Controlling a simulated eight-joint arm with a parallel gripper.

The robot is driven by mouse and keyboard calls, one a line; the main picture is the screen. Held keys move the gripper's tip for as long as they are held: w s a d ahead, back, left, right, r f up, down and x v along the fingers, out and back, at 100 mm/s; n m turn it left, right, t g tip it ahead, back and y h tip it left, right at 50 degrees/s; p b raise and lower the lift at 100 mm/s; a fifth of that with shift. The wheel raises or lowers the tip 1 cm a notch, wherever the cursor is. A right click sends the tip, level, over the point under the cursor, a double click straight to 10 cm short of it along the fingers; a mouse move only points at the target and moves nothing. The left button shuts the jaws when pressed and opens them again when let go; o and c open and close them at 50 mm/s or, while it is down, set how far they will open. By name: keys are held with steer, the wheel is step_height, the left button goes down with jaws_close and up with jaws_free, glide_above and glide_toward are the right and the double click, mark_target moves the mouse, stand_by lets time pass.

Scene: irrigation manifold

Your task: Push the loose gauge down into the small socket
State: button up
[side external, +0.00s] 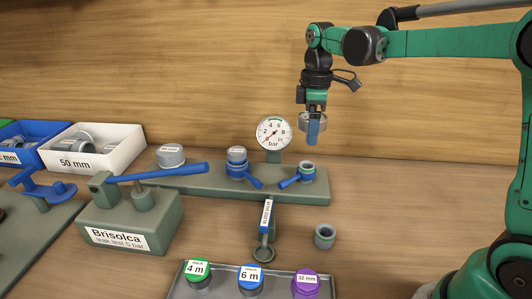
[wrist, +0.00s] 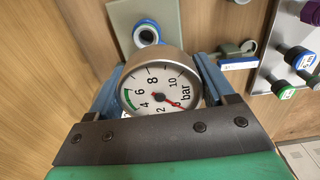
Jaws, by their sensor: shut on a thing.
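The loose gauge (wrist: 160,90) is a round metal-rimmed dial marked in bar, with a green arc and a red needle. My gripper (side external: 313,128) is shut on it, with a finger on each side of its case in the wrist view. In the side view the gauge (side external: 303,122) is partly hidden behind a blue finger. It hangs in the air above the right end of the manifold, apart from it. An open ringed socket (side external: 307,167) stands there with a blue lever; it also shows in the wrist view (wrist: 147,34). The gauge's lower stem is hidden.
A second gauge (side external: 274,132) stands on the manifold (side external: 205,187), close left of my gripper. A tray (side external: 222,273) holds coloured caps. The Brisolca tester (side external: 125,222) and bins (side external: 92,158) are left.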

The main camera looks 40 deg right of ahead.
mark_target(307, 162)
steer(key=shift+w+d+f, duration=0.25)
steer(key=shift+f, duration=0.65)
steer(key=shift+w+d+f, duration=0.25)
steer(key=shift+f, duration=0.6)
steer(key=shift+w+d+f, duration=0.25)
steer(key=shift+f, duration=0.65)
steer(key=shift+f, duration=1.25)
steer(key=shift+f, duration=0.45)
steer(key=shift+f, duration=0.8)
stand_by(0.9)
steer(key=o, duration=1.2)
steer(key=shift+r, duration=3.55)
